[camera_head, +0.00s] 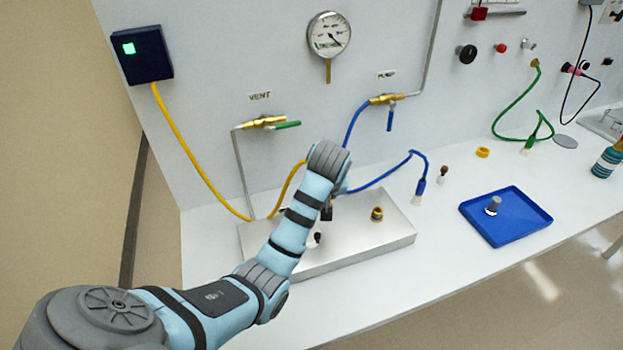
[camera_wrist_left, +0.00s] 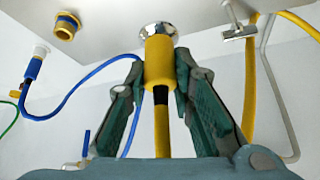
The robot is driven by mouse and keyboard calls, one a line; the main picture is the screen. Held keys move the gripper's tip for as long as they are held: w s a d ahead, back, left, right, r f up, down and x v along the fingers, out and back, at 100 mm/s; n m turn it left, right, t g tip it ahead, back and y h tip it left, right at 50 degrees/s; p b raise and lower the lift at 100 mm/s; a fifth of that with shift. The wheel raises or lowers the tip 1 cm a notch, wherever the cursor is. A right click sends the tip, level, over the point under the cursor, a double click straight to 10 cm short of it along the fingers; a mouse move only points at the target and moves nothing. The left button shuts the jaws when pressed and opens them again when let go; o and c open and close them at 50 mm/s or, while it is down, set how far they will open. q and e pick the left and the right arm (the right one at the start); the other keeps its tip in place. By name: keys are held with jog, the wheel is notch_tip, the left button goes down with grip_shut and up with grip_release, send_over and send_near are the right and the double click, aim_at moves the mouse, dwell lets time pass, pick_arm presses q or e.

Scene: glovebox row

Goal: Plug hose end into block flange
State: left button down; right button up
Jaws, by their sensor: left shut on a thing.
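In the head view my left wrist hides the hose end and most of the gripper. The yellow hose (camera_head: 187,150) runs from a dark box. My right gripper is not in view.
A metal clip (camera_wrist_left: 238,31) is near the right finger. A blue tray (camera_head: 515,228) is farther right.

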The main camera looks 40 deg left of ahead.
pick_arm(q)
jog(key=s+a+f+m+h+p, duration=0.2)
jog(key=s+a+m+h, duration=0.3)
jog(key=m, duration=0.6)
jog(key=s+d+r+m+h, duration=0.1)
jog(key=s+r+m+h, duration=0.3)
jog(key=s+r+m, duration=0.2)
jog(key=shift+g, duration=0.3)
jog(key=f, duration=0.1)
jog(key=w+f+b, duration=0.1)
jog(key=f, duration=0.1)
jog(key=w+f, duration=0.1)
jog(key=f, duration=0.1)
jog(key=shift+w+a+f, duration=0.15)
jog(key=shift+w, duration=0.1)
jog(key=shift+w+f+b, duration=0.55)
jog(key=shift+f, duration=0.35)
jog(key=shift+a, duration=0.15)
jog(key=shift+s+r, duration=0.2)
jog(key=shift+s, duration=0.05)
jog(key=shift+w+p, duration=0.15)
jog(key=shift+p, duration=0.15)
jog(key=shift+w+f, duration=0.1)
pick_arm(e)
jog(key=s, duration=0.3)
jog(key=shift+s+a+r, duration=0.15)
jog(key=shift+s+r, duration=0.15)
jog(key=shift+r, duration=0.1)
